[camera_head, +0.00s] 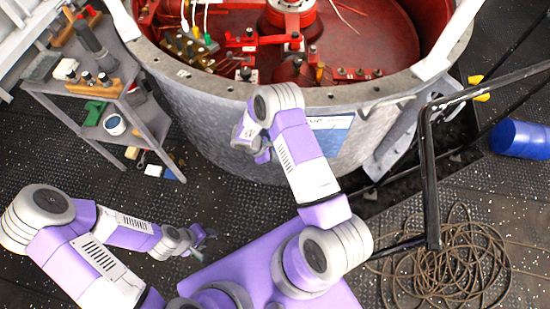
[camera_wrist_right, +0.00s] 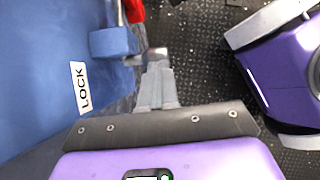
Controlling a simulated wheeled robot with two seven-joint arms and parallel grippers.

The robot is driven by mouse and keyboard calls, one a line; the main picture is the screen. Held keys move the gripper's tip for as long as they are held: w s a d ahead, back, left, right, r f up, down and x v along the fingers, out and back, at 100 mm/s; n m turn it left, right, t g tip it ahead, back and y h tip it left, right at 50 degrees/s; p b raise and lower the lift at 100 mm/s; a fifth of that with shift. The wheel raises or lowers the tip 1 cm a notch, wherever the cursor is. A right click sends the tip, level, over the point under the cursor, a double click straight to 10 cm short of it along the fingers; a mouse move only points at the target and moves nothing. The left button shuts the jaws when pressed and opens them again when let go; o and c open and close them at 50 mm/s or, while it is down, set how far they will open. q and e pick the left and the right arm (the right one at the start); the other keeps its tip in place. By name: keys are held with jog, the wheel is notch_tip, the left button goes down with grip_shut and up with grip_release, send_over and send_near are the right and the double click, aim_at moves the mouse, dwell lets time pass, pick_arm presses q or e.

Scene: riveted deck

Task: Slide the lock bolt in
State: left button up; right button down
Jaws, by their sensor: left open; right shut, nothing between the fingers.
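In the right wrist view a blue panel with a white LOCK label (camera_wrist_right: 80,87) fills the left side. A blue block (camera_wrist_right: 115,42) stands out from it, with a small metal piece at its right end and a red part (camera_wrist_right: 134,10) above. I cannot tell which of these is the lock bolt. My right gripper (camera_wrist_right: 157,58) is shut and empty, its tips just right of the block; I cannot tell whether they touch. In the head view it is beside the drum wall, largely hidden by my arm. My left gripper (camera_head: 207,236) is open and empty, low over the deck.
A large grey drum (camera_head: 225,110) with a red interior stands ahead. A grey shelf cart (camera_head: 150,98) with tools is at left. A black bar frame (camera_head: 428,180), a coiled rope (camera_head: 450,265) and a blue cylinder (camera_head: 522,138) are at right.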

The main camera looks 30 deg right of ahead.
jog(key=a+f+p+v, duration=0.1)
jog(key=p+v, duration=0.1)
jog(key=v, duration=1.1)
jog(key=shift+w+a+r, duration=0.15)
jog(key=shift+w+a, duration=0.25)
jog(key=shift+a, duration=0.05)
jog(key=s+a+f+m+t+y, duration=0.1)
jog(key=s+a+m+y, duration=0.3)
jog(key=s+m, duration=0.4)
jog(key=s+a+f+m+t+y, duration=0.2)
jog(key=s+a+f+m+y, duration=0.2)
jog(key=s, duration=0.7)
jog(key=m+y, duration=0.2)
jog(key=m, duration=0.1)
jog(key=shift+m, duration=0.4)
